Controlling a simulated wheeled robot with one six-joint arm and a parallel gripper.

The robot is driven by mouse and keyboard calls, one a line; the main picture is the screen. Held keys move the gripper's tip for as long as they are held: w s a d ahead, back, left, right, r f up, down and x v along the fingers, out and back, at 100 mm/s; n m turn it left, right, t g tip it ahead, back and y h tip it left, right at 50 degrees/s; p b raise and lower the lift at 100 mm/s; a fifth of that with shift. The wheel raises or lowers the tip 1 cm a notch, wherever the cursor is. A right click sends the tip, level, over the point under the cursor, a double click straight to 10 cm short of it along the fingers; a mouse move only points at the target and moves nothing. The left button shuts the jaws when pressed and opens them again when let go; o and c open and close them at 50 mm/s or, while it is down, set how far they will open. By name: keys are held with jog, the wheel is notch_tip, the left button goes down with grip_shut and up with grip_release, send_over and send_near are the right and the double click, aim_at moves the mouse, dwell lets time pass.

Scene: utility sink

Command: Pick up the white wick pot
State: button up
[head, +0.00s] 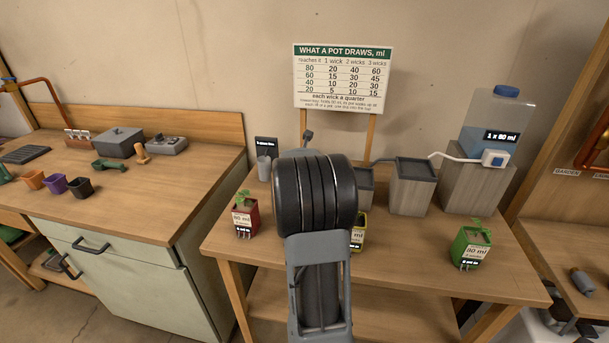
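No white wick pot shows in the head view. A red pot (245,220) with a seedling and a white label stands at the table's left front. A yellow pot (358,232), partly hidden by my arm, stands near the middle. A green pot (471,246) with a seedling stands at the right front. My arm rises through the middle of the view and hides part of the table. My gripper is not visible.
A clear water tank (497,122) sits on a grey block (478,177); a tube runs to a grey box (412,188). A sign (341,78) stands behind. The left bench (130,190) holds orange, purple and black pots. Free tabletop lies between the yellow and green pots.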

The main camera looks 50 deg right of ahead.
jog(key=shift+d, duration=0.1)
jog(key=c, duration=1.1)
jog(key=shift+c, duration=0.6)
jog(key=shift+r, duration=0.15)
